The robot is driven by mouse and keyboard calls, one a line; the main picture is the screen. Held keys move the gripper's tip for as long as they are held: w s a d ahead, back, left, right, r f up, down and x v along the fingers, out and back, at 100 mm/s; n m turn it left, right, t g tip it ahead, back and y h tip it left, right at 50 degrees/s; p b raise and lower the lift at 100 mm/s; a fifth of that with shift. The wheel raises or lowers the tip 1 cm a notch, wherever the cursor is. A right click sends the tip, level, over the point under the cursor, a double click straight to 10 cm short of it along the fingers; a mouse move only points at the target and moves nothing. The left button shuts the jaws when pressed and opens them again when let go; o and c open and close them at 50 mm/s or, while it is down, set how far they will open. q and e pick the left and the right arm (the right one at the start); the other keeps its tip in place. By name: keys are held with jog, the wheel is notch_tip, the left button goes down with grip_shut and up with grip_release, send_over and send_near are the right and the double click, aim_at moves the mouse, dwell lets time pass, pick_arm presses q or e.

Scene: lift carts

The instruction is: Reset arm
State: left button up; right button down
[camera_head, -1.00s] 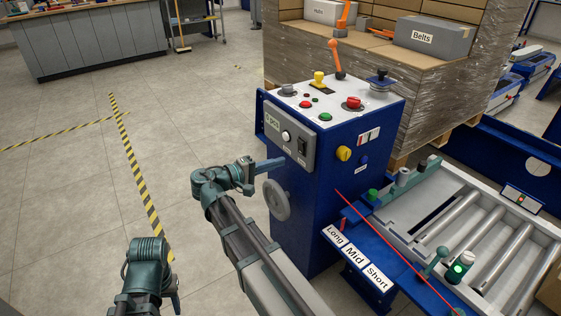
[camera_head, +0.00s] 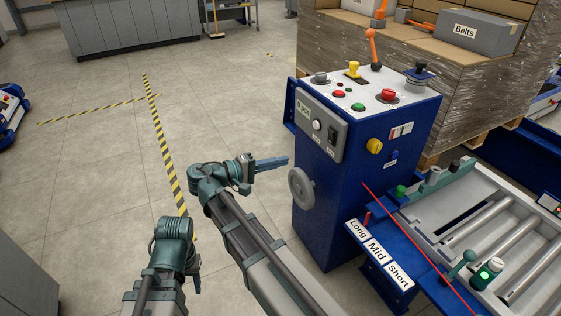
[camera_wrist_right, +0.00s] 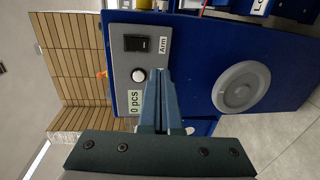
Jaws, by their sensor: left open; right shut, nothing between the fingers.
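The blue control cabinet (camera_head: 335,200) stands right of my arms in the head view. Its grey side panel (camera_head: 320,124) carries a display reading "0 pcs" (camera_wrist_right: 134,103), a white round button (camera_wrist_right: 138,76) and a black rocker switch (camera_wrist_right: 137,43) labelled "Arm" in the right wrist view. My right gripper (camera_head: 287,160) is shut and empty, left of the cabinet below the panel in the head view. In the wrist view its fingers (camera_wrist_right: 155,76) overlap the panel's edge beside the button; contact cannot be told. My left gripper (camera_head: 194,268) is open and low at left, its fingers mostly hidden.
A grey handwheel (camera_head: 301,186) sits on the cabinet below the panel. Buttons and levers stand on the white top (camera_head: 350,92). A roller conveyor (camera_head: 490,225) and Long/Mid/Short labels (camera_head: 378,252) are at right. A wrapped pallet (camera_head: 470,110) stands behind.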

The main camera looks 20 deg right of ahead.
jog(key=s+a+f+n+g+y, duration=0.1)
jog(key=s+a+f+n+y, duration=0.2)
jog(key=s+a+f+y, duration=1.45)
notch_tip(320, 180, up, 33)
jog(key=w+a+h+p, duration=0.1)
jog(key=a+h+p, duration=0.1)
jog(key=p, duration=3.2)
jog(key=shift+w+a+p, duration=0.25)
jog(key=shift+w+p, duration=0.05)
jog(key=shift+d+f, duration=0.1)
